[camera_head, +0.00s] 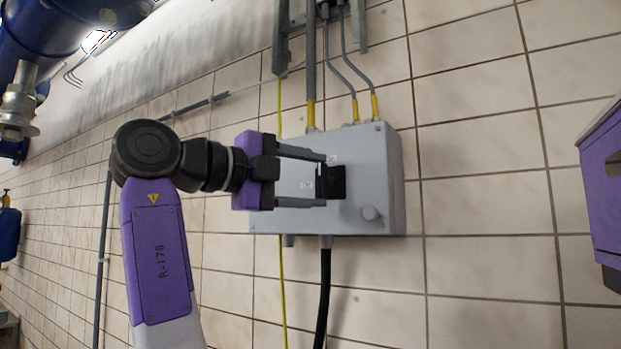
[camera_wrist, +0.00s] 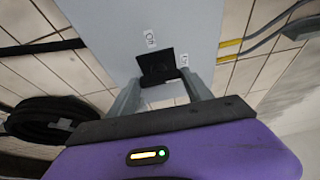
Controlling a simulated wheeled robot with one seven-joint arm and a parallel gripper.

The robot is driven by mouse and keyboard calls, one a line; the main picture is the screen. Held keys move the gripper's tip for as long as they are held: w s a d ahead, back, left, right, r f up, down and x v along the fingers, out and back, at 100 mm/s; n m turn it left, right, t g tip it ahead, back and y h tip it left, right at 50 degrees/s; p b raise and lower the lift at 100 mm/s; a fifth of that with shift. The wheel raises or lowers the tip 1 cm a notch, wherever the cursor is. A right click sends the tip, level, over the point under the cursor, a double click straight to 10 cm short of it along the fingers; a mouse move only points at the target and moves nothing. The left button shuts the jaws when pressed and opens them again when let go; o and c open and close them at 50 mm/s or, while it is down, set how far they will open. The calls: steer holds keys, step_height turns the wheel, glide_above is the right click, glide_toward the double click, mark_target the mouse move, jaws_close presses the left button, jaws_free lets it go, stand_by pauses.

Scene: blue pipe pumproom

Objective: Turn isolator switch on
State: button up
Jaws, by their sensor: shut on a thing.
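The isolator switch is a grey wall-mounted box (camera_head: 376,160) with a black switch handle (camera_head: 337,181) on its front. In the wrist view the black handle (camera_wrist: 157,66) sits between my fingertips, with small white labels around it. My gripper (camera_head: 322,181) reaches in from the left, with one finger above the handle and one below. It is shut on the handle. The fingers hide part of the box front.
Grey conduits with yellow sleeves (camera_head: 311,112) enter the box top, and a black cable (camera_head: 323,290) hangs below it. Blue pipework (camera_head: 60,30) fills the upper left.

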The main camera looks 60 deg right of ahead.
stand_by(0.3)
steer(key=o, duration=1.4)
steer(key=shift+c, duration=0.2)
steer(key=b+v, duration=0.1)
steer(key=v, duration=0.6)
steer(key=shift+w+a, duration=0.15)
steer(key=shift+a, duration=0.25)
